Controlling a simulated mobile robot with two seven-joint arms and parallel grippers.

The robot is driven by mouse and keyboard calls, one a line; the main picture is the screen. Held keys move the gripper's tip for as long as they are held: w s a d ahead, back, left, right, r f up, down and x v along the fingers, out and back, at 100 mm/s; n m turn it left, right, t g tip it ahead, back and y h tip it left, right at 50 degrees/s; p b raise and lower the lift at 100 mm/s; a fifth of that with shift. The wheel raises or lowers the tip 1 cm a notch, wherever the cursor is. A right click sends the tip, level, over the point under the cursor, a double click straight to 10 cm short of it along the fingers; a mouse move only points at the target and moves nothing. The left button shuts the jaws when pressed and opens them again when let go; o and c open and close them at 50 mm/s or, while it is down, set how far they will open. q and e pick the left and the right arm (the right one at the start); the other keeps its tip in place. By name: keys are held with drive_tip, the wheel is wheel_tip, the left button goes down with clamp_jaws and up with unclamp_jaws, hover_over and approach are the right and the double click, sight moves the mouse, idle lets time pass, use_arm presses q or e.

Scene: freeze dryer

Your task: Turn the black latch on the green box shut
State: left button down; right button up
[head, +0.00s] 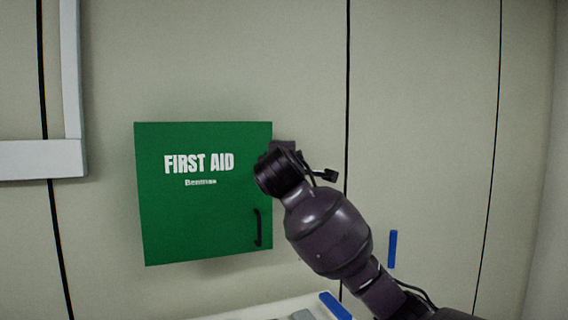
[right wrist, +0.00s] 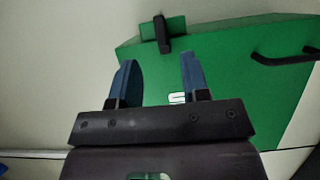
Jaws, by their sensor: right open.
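The green box (head: 200,220) is a first aid cabinet on the wall, its front appearing closed in the head view. The black latch (right wrist: 161,34) shows in the right wrist view at the box's far edge, across a small green piece. It is hidden behind my right arm in the head view. My right gripper (right wrist: 158,62) is open and empty, its two blue fingers pointing toward the latch. The latch lies beyond the fingertips, roughly in line with the gap between them, apparently apart from them. My left gripper is not in view.
A black handle (head: 257,228) is on the box front near its right edge, and it also shows in the right wrist view (right wrist: 285,58). A white surface (head: 265,309) and a blue piece (head: 335,305) lie below. Another blue strip (head: 392,248) is at right.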

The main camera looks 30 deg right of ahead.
drive_tip(key=shift+v, duration=0.95)
